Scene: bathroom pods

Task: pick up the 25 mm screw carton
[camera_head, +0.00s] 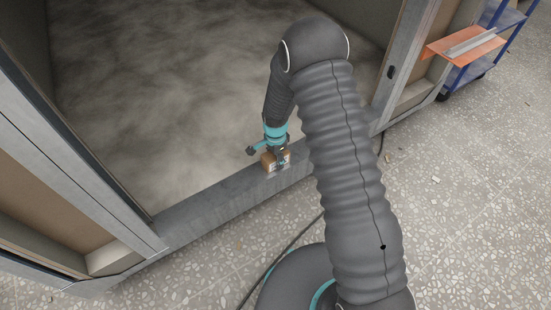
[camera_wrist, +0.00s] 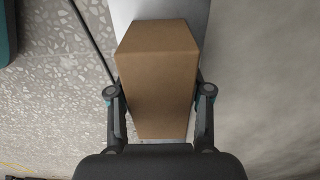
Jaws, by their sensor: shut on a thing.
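The screw carton (camera_wrist: 158,85) is a plain brown cardboard box that fills the middle of the wrist view. My gripper (camera_wrist: 160,92) is shut on it, with one finger against each side. In the head view the carton (camera_head: 269,162) is small and partly hidden by my gripper (camera_head: 277,160). It is at the grey sill of the pod opening. I cannot tell whether it rests on the sill or is just above it. No size marking is readable on the faces I see.
The grey metal sill (camera_head: 215,206) runs along the pod opening, with upright frame posts at both sides. A dark cable (camera_head: 287,249) lies on the speckled floor. A blue trolley (camera_head: 479,66) with an orange top stands at the upper right. The pod floor (camera_head: 160,90) is clear.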

